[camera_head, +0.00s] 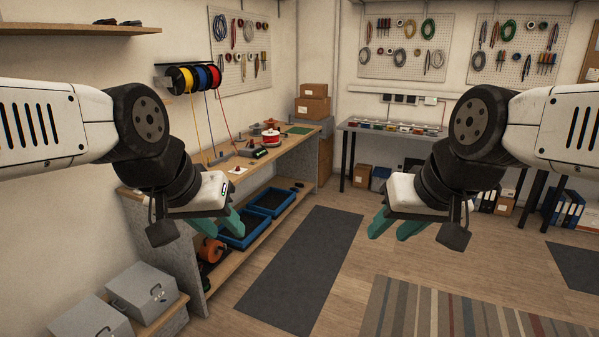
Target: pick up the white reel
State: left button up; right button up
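A small round white and red object (271,137) stands on the wooden workbench (215,163) along the left wall; it looks like the white reel, but it is small in the picture. My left gripper (221,230) has teal fingers spread apart, with nothing seen between them. It appears in front of the bench's near part, well short of the reel. My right gripper (388,233) also has its teal fingers apart and empty, over the open floor to the right of the bench. Neither gripper touches the reel.
Yellow, blue and red wire spools (193,79) hang on the wall, their wires running down to the bench. Blue trays (270,202) sit on its lower shelf. Grey metal boxes (143,291) stand at lower left. A dark mat (303,265) lies on clear floor.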

aim_at(271, 135)
jog(key=i, duration=2.3)
jog(key=i+u, duration=0.1)
jog(key=i, duration=0.6)
jog(key=i+l, duration=0.15)
jog(key=i, duration=0.55)
jog(key=i+l+u, duration=0.15)
jog(key=i, duration=0.55)
jog(key=i+l+u, duration=0.1)
jog(key=i+u, duration=0.15)
jog(key=i, duration=0.2)
jog(key=i+l+u, duration=0.2)
jog(key=i, duration=0.25)
